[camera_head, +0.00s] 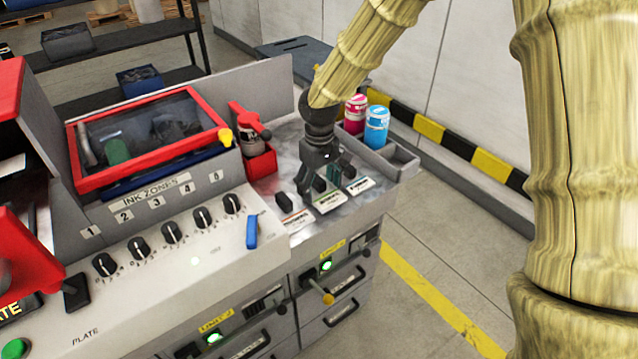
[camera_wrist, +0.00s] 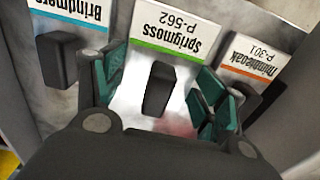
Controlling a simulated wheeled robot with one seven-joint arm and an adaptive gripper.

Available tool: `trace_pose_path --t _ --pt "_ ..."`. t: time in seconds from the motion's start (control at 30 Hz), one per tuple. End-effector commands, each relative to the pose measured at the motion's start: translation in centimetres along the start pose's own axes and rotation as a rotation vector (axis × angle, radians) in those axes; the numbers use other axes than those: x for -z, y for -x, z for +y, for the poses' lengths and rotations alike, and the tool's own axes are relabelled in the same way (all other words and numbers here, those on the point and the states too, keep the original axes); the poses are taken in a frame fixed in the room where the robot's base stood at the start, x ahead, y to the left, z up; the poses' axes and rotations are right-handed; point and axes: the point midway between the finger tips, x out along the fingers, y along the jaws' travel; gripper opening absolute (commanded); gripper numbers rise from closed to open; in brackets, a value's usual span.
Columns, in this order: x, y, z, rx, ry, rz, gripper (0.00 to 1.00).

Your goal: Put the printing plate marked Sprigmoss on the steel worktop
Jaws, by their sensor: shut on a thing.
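The printing plate marked Sprigmoss P-562 (camera_wrist: 155,100) has a black grip block and a white label with a green line, at the centre of the wrist view. In the head view its label (camera_head: 327,198) is the middle of three. My gripper (camera_wrist: 162,90) points down over this plate, shut on it, its teal fingers on either side of the block. My gripper also shows in the head view (camera_head: 325,180). I cannot tell whether the plate is clear of the surface beneath. The shiny steel worktop (camera_head: 280,182) lies around the plates, partly hidden by my gripper.
The Thimbleoak plate (camera_wrist: 258,68), orange-lined, and a blue-lined plate (camera_wrist: 72,25), name partly cut off, flank it closely. A red holder with a bottle (camera_head: 258,160) stands left. Pink (camera_head: 355,115) and blue (camera_head: 377,127) cans stand behind. The ink-zone panel (camera_head: 165,225) is at left.

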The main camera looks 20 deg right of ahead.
Motion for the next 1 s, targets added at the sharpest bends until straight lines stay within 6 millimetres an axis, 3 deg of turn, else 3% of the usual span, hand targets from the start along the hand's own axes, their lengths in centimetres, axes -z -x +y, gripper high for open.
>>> trace_pose_path --t 0.67,0.7,0.8,1.0 --pt "0.01 -0.6 0.0 0.0 0.0 0.0 0.39" --pt "0.02 -0.55 0.0 0.0 0.0 0.0 0.79" --pt "0.01 -0.55 0.0 0.0 0.0 0.0 0.96" --pt "0.01 -0.56 0.0 0.0 0.0 0.0 0.96"
